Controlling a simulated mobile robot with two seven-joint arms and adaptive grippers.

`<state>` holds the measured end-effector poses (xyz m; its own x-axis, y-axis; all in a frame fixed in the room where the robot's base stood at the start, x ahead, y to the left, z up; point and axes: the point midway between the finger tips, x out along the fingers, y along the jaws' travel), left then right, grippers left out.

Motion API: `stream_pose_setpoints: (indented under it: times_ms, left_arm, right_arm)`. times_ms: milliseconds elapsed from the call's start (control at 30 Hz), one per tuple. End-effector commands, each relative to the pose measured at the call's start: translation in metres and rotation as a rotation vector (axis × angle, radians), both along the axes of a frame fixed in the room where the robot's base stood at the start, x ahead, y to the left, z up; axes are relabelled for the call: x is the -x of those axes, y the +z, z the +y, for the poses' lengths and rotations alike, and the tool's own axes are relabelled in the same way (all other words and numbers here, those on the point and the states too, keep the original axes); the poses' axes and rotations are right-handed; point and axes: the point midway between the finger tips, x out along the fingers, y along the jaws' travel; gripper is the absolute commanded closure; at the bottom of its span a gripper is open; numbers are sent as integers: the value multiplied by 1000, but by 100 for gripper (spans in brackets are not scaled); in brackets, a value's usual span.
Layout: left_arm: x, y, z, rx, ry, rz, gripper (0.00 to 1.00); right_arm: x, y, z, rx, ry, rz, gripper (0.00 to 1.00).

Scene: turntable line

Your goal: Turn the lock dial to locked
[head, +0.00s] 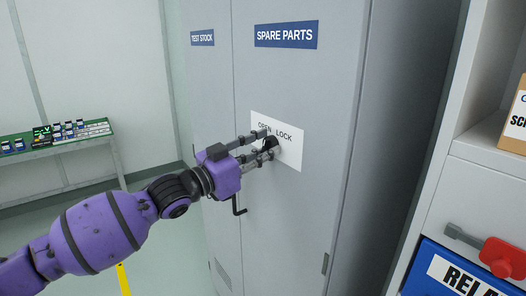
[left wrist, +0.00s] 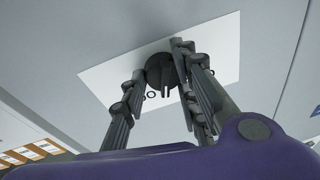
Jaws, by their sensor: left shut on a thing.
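The lock dial (left wrist: 161,72) is a round dark knob on a white plate (head: 292,153) marked OPEN and LOCK, fixed to the grey cabinet door (head: 290,88) labelled SPARE PARTS. My left gripper (head: 269,146) is at the plate with its fingers shut around the dial. In the left wrist view the fingers (left wrist: 160,85) stand on both sides of the dial. In the head view the fingers hide most of the dial, and I cannot tell which word it points to. My right gripper is not in view.
A dark door handle (head: 238,206) hangs just below my left gripper. A green-topped bench (head: 55,143) with small boxes stands at the far left.

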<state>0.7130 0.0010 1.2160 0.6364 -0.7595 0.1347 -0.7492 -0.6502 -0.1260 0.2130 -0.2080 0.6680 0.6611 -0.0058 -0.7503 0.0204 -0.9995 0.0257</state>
Motion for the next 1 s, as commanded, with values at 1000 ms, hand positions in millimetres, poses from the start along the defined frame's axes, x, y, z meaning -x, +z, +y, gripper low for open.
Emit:
stream_pose_setpoints:
  times_ms: [1000]
  left_arm:
    - [3, -9, -4, -278, -14, -384, 98]
  right_arm:
    - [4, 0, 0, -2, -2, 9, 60]
